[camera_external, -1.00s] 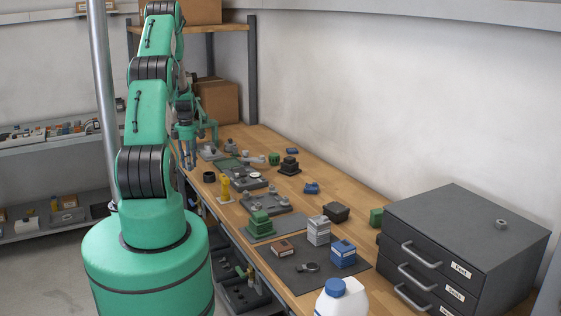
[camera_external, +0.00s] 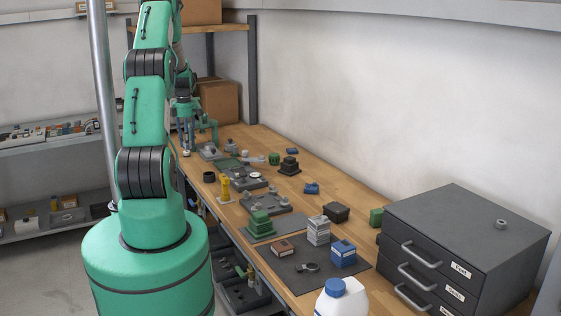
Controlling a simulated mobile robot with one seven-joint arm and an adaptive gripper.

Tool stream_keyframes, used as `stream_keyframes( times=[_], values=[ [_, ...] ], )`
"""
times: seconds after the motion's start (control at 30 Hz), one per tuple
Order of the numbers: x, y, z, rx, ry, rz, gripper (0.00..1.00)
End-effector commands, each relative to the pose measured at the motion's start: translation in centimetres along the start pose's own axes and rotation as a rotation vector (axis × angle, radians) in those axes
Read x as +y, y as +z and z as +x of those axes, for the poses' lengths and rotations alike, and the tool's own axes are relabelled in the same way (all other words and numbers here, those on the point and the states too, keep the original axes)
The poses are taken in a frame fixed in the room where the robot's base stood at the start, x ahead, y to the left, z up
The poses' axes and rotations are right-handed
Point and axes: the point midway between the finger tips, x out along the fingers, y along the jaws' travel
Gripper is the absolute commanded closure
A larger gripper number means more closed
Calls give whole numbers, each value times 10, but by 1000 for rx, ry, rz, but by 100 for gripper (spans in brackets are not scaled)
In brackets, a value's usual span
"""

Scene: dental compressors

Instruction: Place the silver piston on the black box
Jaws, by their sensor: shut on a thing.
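My gripper (camera_external: 186,146) is at the far left end of the wooden bench, pointing down over its left edge. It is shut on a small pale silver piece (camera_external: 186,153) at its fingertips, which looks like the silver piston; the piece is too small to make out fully.
The bench (camera_external: 345,175) holds several grey plates with parts, a yellow piece (camera_external: 225,187), a green stepped block (camera_external: 261,221), a grey stack (camera_external: 318,230) and a blue box (camera_external: 343,253). A dark drawer cabinet (camera_external: 465,235) and a white bottle (camera_external: 342,300) stand at the near right.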

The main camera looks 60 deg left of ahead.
Motion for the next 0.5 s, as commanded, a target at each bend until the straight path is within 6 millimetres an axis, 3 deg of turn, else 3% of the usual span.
stream_keyframes(
  times=[0.27, 0.5],
  values=[
    [-29, 56, -4, -1, 1, 31, 95],
    [-72, 124, -7, -2, 2, 69, 95]
  ],
)
